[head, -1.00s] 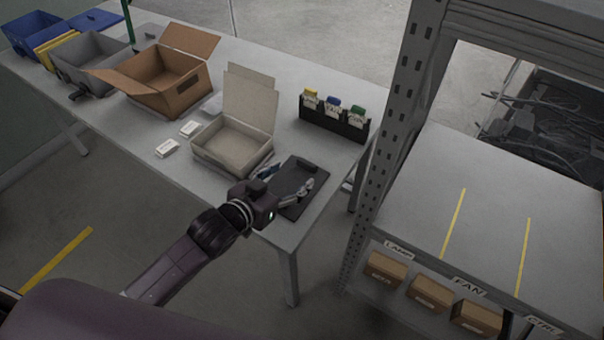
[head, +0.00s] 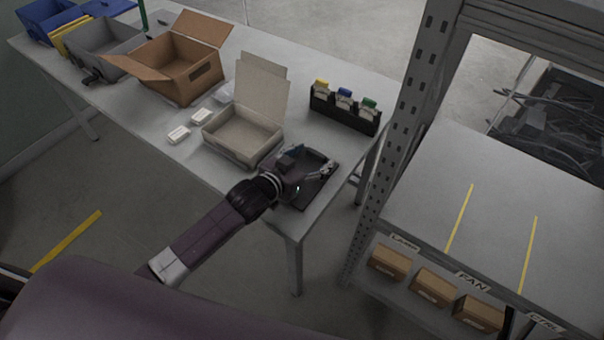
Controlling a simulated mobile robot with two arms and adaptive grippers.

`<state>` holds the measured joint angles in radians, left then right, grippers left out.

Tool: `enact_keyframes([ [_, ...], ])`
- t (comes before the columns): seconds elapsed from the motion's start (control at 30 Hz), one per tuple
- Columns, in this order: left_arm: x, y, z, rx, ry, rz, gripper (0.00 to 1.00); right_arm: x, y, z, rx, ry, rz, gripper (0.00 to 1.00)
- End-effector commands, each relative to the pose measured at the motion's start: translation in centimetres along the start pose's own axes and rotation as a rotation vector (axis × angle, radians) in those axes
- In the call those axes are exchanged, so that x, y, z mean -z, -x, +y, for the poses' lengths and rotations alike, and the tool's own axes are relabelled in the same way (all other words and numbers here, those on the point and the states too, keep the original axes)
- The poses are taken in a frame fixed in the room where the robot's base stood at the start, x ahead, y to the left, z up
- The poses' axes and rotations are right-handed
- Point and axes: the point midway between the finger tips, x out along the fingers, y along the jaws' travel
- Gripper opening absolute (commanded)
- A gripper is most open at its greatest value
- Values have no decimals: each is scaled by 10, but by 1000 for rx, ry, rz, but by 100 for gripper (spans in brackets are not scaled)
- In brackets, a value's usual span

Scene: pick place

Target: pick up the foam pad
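A dark flat pad or shallow tray (head: 324,187) lies on the front right end of the grey table. I cannot tell for sure whether it is the foam pad itself or something under it. My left gripper (head: 311,161) is low over this dark piece, with its two fingers spread apart. The wrist hides much of the dark piece, and whether anything dark lies between the fingers is unclear. My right gripper does not show.
An open beige box (head: 242,137) stands close left of the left gripper. White small boxes (head: 178,134), an open cardboard box (head: 178,80) and grey bin (head: 103,45) are farther left. A black holder (head: 343,114) stands behind; a shelf rack (head: 400,120) rises right.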

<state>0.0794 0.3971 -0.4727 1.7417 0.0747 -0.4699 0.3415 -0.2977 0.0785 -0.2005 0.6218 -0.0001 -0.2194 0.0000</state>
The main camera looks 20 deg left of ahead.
Motion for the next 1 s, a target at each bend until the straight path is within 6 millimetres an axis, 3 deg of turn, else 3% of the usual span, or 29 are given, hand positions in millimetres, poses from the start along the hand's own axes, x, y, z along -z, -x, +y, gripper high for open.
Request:
enact_keyframes([
  [0.03,0,0,0,0,0,0,57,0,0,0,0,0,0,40],
  [0.3,0,0,0,0,0,0,29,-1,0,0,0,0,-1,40],
  [0.57,0,1,0,0,0,0,29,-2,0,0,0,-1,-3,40],
  [0.77,12,5,0,0,-1,2,29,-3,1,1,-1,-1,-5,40],
  [1.0,57,23,0,-1,-3,8,29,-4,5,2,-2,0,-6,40],
])
